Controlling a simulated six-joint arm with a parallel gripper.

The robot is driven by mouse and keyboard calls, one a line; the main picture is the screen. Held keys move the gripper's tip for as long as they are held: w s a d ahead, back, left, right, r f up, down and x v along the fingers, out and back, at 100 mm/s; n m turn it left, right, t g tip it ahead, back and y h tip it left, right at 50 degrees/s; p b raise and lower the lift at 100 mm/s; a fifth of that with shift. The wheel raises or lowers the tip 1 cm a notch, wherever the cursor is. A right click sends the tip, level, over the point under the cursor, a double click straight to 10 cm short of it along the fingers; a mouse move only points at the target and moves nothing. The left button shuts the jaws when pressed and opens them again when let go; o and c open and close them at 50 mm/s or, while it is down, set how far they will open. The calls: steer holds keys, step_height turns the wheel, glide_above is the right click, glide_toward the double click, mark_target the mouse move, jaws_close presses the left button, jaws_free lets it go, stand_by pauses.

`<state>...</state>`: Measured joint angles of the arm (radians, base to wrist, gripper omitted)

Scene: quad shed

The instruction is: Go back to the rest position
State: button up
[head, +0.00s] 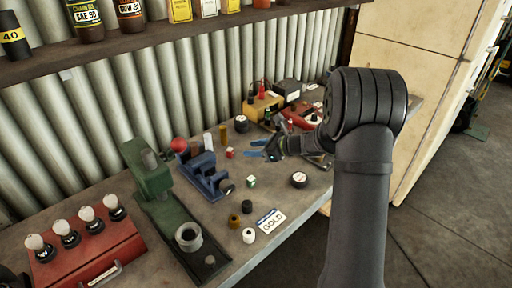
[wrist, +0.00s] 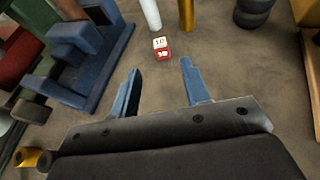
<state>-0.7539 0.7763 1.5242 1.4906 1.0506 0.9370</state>
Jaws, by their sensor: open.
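My gripper (head: 257,149) is over the middle of the grey workbench, with its blue fingers apart. In the wrist view my gripper (wrist: 158,82) is open and nothing is between its fingers. A small red and white cube (wrist: 162,49) lies on the bench beyond the fingertips, apart from them. The cube also shows in the head view (head: 230,153), left of the gripper. My dark arm rises at the right of the head view and hides part of the bench's right side.
A blue vise (head: 203,175) and a green press (head: 150,180) stand left of the gripper. A white cylinder (wrist: 151,14) and a brass cylinder (wrist: 187,14) stand beyond the cube. A shelf (head: 150,38) with bottles runs above.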

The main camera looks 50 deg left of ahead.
mark_target(229, 149)
steer(key=shift+a, duration=0.1)
steer(key=x, duration=1.1)
steer(key=shift+s+a+f, duration=0.1)
steer(key=shift+s+a, duration=0.1)
steer(key=shift+a, duration=0.2)
steer(key=shift+r, duration=1.85)
steer(key=shift+f, duration=0.15)
